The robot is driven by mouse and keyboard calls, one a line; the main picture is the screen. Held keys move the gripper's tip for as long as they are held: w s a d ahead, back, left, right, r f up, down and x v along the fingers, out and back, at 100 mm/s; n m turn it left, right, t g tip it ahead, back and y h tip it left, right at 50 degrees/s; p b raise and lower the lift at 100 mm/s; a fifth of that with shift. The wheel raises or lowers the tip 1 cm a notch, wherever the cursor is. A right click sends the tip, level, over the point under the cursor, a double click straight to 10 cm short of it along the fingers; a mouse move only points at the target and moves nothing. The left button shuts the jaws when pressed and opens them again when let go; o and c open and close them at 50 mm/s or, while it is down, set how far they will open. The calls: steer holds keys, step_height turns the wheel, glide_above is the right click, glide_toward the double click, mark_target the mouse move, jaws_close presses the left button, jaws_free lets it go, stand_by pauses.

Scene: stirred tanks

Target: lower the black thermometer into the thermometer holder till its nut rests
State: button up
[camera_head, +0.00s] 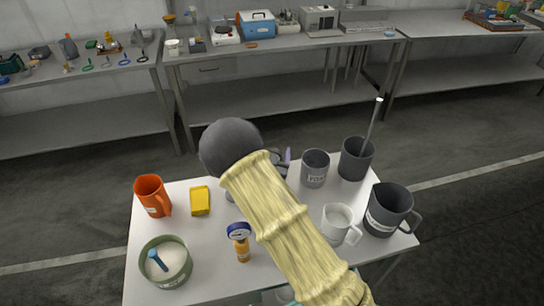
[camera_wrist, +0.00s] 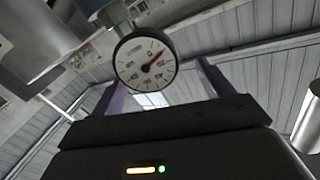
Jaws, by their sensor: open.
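In the wrist view a round white dial with a dark rim and a red needle (camera_wrist: 146,62), apparently the thermometer's head, shows between the two purple fingers of my gripper (camera_wrist: 162,80). The fingers stand apart, one at each side of the dial, and I cannot tell whether either touches it. A short stem runs up from the dial to a grey metal part (camera_wrist: 98,8) at the top edge. I cannot tell whether that part is the thermometer holder. In the head view my forearm hides the dial and most of my gripper (camera_head: 283,158); only a bit of purple shows.
On the white table stand a dark cup with a tilted rod (camera_head: 356,160), a grey cup (camera_head: 315,168), a dark jug (camera_head: 388,210), a white cup (camera_head: 338,222), an orange jug (camera_head: 151,195), a yellow block (camera_head: 200,201), a green bowl (camera_head: 165,276) and an orange bottle (camera_head: 243,251).

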step_height(320, 180, up, 7)
steer(key=shift+r+b, duration=0.2)
steer(key=shift+b, duration=0.45)
stand_by(0.6)
steer(key=s+d+f+n+g+y, duration=0.1)
steer(key=s+d+f+g+y, duration=0.1)
steer(key=s+d+g, duration=0.45)
steer(key=s+d+n+g, duration=0.1)
steer(key=s+d+g, duration=0.3)
steer(key=s, duration=0.6)
steer(key=s+d+n+g, duration=0.2)
steer(key=s+d+g, duration=0.2)
steer(key=s+d, duration=0.3)
steer(key=s, duration=0.3)
steer(key=shift+s+d+f+g, duration=0.2)
steer(key=shift+s+f+g, duration=0.05)
steer(key=shift+s+g, duration=0.1)
steer(key=shift+c, duration=0.2)
